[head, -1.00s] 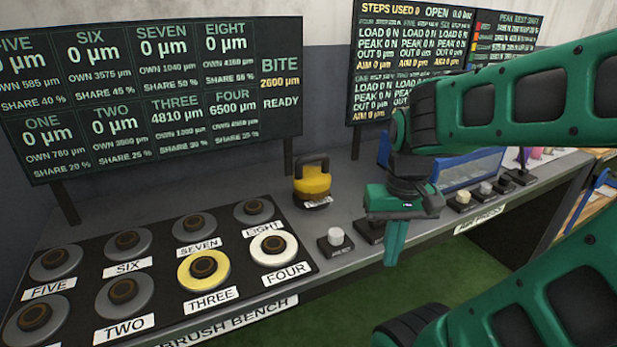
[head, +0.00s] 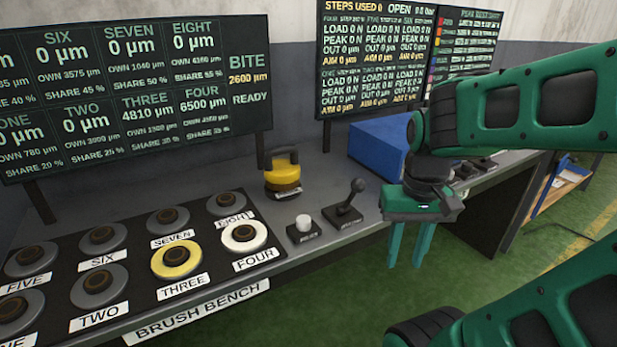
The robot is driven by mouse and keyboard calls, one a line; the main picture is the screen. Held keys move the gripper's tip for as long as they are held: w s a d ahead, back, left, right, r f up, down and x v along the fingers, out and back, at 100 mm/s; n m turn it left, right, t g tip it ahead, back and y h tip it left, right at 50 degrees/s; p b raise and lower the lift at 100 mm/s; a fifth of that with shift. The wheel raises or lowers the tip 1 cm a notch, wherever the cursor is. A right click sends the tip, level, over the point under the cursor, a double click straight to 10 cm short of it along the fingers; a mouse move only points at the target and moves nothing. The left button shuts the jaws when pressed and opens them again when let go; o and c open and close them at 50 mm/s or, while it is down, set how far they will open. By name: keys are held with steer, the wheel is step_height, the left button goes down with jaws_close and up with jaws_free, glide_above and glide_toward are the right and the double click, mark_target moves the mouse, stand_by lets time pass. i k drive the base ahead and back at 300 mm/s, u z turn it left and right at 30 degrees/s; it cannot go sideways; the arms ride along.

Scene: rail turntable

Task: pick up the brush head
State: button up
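A yellow block with a black looped handle (head: 283,174) stands upright on the bench behind the round pads; it may be the brush head, but no label names it so. Round discs with dark brown hubs sit on the black panel, among them the yellow disc at THREE (head: 160,262) and the white disc at FOUR (head: 229,240). My gripper (head: 406,262) hangs fingers down in front of the bench's front edge, to the right of the yellow block and well apart from it. Its two green fingers are apart, with nothing between them.
A black lever (head: 349,197) and a white button (head: 303,223) stand on the bench between the yellow block and my gripper. A blue box (head: 372,143) is behind my arm. Display boards (head: 130,90) rise at the back. Green floor in front is clear.

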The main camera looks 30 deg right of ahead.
mark_target(280, 175)
steer(key=z, duration=0.45)
steer(key=k, duration=1)
steer(key=z, duration=0.8)
steer(key=i, duration=1.7)
steer(key=u, duration=0.9)
steer(key=i, duration=0.5)
steer(key=u, duration=0.35)
